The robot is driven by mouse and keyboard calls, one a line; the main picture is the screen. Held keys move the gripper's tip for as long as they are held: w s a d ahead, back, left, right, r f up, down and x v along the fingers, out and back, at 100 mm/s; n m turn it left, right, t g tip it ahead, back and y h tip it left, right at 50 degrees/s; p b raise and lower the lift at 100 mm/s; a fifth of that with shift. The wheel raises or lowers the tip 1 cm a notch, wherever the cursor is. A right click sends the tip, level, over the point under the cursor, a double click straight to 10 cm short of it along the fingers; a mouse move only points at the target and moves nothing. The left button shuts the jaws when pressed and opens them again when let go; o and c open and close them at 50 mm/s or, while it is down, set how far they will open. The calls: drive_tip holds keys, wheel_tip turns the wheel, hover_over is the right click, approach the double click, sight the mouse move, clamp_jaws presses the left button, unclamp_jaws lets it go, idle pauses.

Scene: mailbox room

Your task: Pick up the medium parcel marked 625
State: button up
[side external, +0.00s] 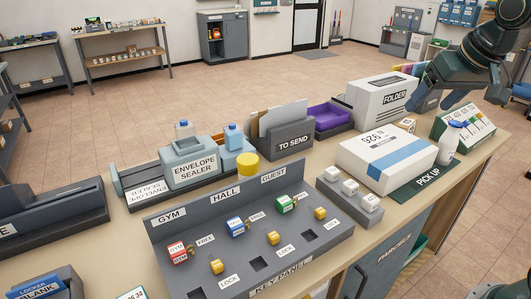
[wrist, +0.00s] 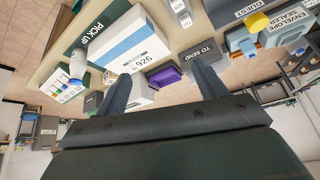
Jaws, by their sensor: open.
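A white box-shaped parcel (side external: 387,158) with a blue stripe lies on the counter, partly on the dark green PICK UP mat (side external: 418,192). Its number is upside down in the side view and looks like 926, but the print is small. In the wrist view the parcel (wrist: 128,45) is beyond my fingers, with the stripe and label showing. My gripper (side external: 436,97) is open and empty, above and behind the parcel, near the folder machine (side external: 383,101). Its two fingers are spread in the wrist view (wrist: 163,88). No finger touches the parcel.
A white bottle (side external: 449,143) stands on the mat right beside the parcel. A small box (side external: 406,125) is behind it. A tray with small white cubes (side external: 350,187) is left. The TO SEND holder (side external: 285,139) and purple tray (side external: 330,117) stand behind left.

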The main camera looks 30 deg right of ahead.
drive_tip(key=w+d+f+m+g+h, duration=0.1)
drive_tip(key=w+d+f+m, duration=0.15)
drive_tip(key=w+d, duration=0.6)
drive_tip(key=w+d+f+m+h, duration=0.1)
drive_tip(key=w+d+m, duration=0.2)
drive_tip(key=w+d, duration=0.55)
drive_tip(key=w+d+f+m+h, duration=0.1)
drive_tip(key=w+d+f+m, duration=0.1)
drive_tip(key=d+f, duration=0.4)
drive_tip(key=w+d+f+m+g+h, duration=0.1)
drive_tip(key=d+f, duration=0.5)
drive_tip(key=d, duration=0.8)
drive_tip(key=w+m, duration=0.1)
drive_tip(key=m, duration=0.1)
drive_tip(key=shift+w+m+g, duration=0.2)
drive_tip(key=shift+m+g, duration=0.1)
drive_tip(key=shift+m, duration=0.05)
drive_tip(key=shift+f, duration=0.2)
hover_over(409, 122)
drive_tip(key=s+a, duration=0.2)
drive_tip(key=a, duration=0.1)
drive_tip(key=shift+w+f, duration=0.2)
drive_tip(key=shift+f, duration=3.3)
drive_tip(key=shift+f, duration=0.1)
